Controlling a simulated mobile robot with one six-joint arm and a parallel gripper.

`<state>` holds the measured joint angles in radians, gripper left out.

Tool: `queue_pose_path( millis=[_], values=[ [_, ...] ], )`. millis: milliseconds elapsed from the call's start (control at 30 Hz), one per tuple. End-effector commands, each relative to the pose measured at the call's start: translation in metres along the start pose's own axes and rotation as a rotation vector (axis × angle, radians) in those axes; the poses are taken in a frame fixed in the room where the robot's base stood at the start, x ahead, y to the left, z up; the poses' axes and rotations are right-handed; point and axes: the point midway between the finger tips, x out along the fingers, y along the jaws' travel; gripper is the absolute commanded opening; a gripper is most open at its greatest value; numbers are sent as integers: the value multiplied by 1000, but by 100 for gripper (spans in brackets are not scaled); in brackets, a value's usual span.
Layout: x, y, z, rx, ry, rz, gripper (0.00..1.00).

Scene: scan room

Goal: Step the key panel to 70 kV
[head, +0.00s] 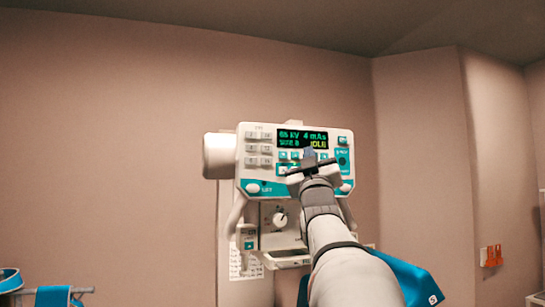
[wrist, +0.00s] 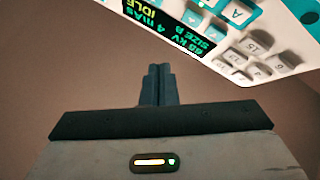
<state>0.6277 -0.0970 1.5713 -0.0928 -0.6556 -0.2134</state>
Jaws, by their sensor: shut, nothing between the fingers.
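The white and teal key panel (head: 330,187) stands upright against the wall in the head view. Its lit display (head: 303,138) shows 4 mAs, IDLE and a kV figure in the sixties, probably 65; the last digit is blurred. Grey keys (head: 258,148) line its left side, and teal keys sit below the display. My gripper (head: 309,155) is shut and empty, in front of the lower display and teal keys, hiding some of them. In the wrist view the closed fingertips (wrist: 158,72) appear below the tilted panel (wrist: 262,50); contact with a key cannot be told.
A unit with a round dial (head: 280,218) sits below the panel, flanked by curved handles. A blue item (head: 415,282) lies low behind my arm. Orange items (head: 491,256) hang on the right wall. Blue things on a rail (head: 55,295) stand at lower left.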

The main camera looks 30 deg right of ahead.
Motion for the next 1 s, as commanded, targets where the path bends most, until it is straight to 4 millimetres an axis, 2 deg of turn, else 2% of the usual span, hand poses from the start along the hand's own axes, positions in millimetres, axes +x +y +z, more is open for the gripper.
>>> queue_pose_path(
  millis=[567, 667, 767, 867, 967, 1000],
  values=[
    [0, 0, 0, 0, 0, 0, 0],
    [-3, -6, 4, 10, -22, -11, 0],
    [-14, -25, 19, 41, -103, -51, 0],
    [-40, -61, 45, 94, -251, -125, 0],
    [-83, -104, 75, 148, -441, -222, 0],
    [-103, -121, 86, 166, -518, -262, 0]
  ],
)
